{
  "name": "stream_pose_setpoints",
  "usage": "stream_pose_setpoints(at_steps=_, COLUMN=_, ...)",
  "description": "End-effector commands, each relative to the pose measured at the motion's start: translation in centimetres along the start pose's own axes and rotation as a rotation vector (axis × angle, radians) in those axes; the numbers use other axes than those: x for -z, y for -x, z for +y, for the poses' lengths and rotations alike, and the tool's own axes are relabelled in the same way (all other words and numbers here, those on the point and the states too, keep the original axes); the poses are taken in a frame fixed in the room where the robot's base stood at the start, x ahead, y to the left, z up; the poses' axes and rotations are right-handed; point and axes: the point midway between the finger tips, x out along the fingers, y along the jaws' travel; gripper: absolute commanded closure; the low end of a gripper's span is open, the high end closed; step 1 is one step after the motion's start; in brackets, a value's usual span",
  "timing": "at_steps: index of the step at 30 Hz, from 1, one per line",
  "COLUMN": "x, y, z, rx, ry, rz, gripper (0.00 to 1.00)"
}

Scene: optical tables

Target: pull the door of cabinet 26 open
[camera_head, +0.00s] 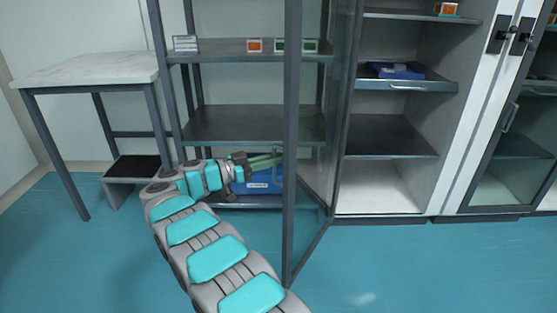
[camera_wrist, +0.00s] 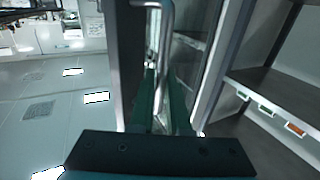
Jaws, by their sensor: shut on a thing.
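A glass door (camera_head: 318,120) with a dark grey frame (camera_head: 291,120) stands swung out from the open cabinet (camera_head: 385,190), well clear of its front. No number is readable on it. My gripper (camera_head: 278,160) reaches the door from the left, its green fingers partly hidden by the door frame. In the wrist view, my gripper's fingers (camera_wrist: 162,105) are shut on the metal door handle (camera_wrist: 166,30), which runs up between them along the dark door frame (camera_wrist: 130,60). The exact contact is dim there.
An open shelf rack (camera_head: 250,125) with small boxes stands behind my arm; a blue box (camera_head: 262,187) lies low in it. A marble-topped table (camera_head: 90,70) and a step stool (camera_head: 132,170) are at the left. Another glass-doored cabinet (camera_head: 515,150) is at the right. The blue floor (camera_head: 420,270) in front is clear.

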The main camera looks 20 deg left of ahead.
Motion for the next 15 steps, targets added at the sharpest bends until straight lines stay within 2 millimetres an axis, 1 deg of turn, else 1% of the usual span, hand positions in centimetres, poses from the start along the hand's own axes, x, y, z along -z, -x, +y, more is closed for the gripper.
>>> stream_pose_setpoints(at_steps=12, x=0.07, y=-0.12, z=0.00, rx=-0.004, ry=0.000, rz=0.000, gripper=1.00)
stream_pose_setpoints(at_steps=13, x=0.06, y=-0.12, z=0.00, rx=-0.004, ry=0.000, rz=0.000, gripper=0.83)
stream_pose_setpoints(at_steps=15, x=0.07, y=-0.10, z=0.00, rx=-0.004, ry=0.000, rz=0.000, gripper=0.75)
